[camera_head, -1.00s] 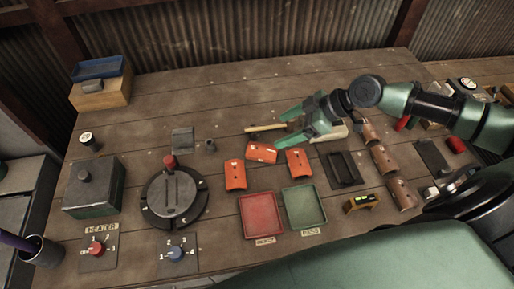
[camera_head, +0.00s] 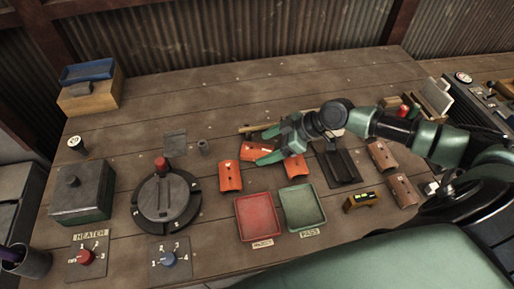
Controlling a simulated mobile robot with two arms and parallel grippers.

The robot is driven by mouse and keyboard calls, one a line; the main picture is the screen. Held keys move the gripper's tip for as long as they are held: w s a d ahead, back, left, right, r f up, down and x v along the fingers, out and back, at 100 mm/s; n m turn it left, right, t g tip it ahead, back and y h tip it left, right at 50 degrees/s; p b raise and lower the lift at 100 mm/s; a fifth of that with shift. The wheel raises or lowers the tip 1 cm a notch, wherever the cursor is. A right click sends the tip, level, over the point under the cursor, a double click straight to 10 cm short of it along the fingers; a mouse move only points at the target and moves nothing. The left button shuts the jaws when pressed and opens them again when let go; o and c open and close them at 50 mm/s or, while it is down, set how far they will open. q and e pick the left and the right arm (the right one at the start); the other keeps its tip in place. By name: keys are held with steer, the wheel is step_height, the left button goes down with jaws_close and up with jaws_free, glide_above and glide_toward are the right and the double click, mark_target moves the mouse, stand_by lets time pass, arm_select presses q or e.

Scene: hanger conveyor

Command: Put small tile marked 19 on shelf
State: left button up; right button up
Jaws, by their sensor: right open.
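Three small orange tiles lie on the wooden table: a left one (camera_head: 230,176), a middle one (camera_head: 254,153) and a right one (camera_head: 296,168). They bear small white marks that I cannot read, so I cannot tell which is 19. My right gripper (camera_head: 262,146) is open, its green fingers pointing left over the middle tile, which they partly cover. I cannot tell whether they touch it. Brown tiles lie at the right, one (camera_head: 381,156) behind another (camera_head: 402,190). I cannot identify a shelf for certain. My left gripper is out of view.
A red tray (camera_head: 258,218) and a green tray (camera_head: 302,208) stand in front of the orange tiles. A round dark turntable (camera_head: 166,198) and a grey box (camera_head: 83,193) are at left. A wooden block (camera_head: 90,98) with a blue tray stands back left. The back middle is clear.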

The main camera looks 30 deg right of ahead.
steer(key=shift+x, duration=1.2)
steer(key=shift+d, duration=0.1)
steer(key=c, duration=1.7)
